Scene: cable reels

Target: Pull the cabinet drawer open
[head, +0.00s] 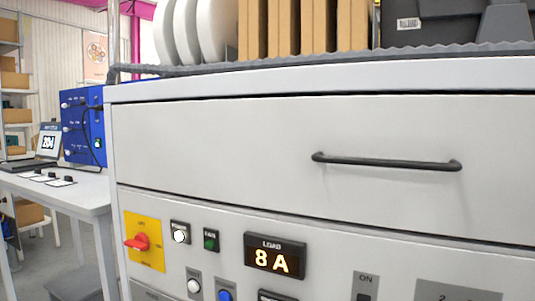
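The cabinet drawer (230,140) is a wide, light grey front in the upper part of the cabinet in the head view. Its front looks flush with the cabinet, with thin dark seams above and below. A dark bar handle (387,162) is fixed to the drawer front right of the middle. Nothing touches the handle. Neither of my grippers is in the head view.
Below the drawer is a control panel with a red switch (138,242) and a lit "8 A" display (273,257). White reels (200,30) and brown boxes (300,28) stand on the cabinet top. A table (70,191) stands at left.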

